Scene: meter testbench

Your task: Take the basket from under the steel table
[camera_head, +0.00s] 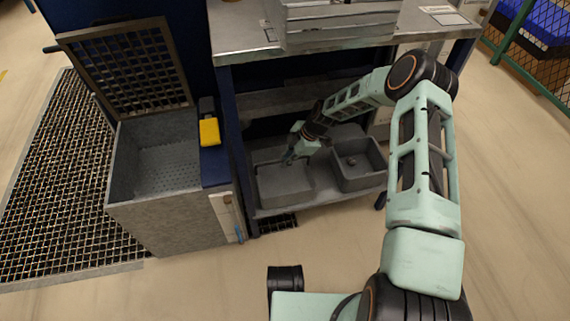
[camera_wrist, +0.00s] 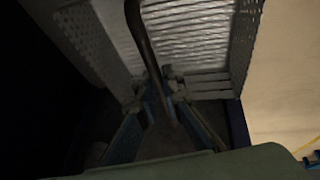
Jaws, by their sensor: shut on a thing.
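The steel table (camera_head: 235,38) stands at the back, with a low shelf beneath it. A grey basket (camera_head: 285,188) sits at the left of this shelf, below my gripper (camera_head: 292,155). In the wrist view the basket (camera_wrist: 190,30) has perforated light walls, and a dark curved handle (camera_wrist: 140,32) rises across it. My gripper (camera_wrist: 160,88) is shut on this handle between its blue-grey fingers. My arm reaches in under the tabletop from the right.
A grey open bin (camera_head: 357,165) stands right of the basket on the shelf. A grey tank (camera_head: 150,225) with a raised mesh lid (camera_head: 125,65) and a yellow item (camera_head: 209,132) stands at left. Metal boxes (camera_head: 335,22) lie on the tabletop. The floor in front is mostly clear.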

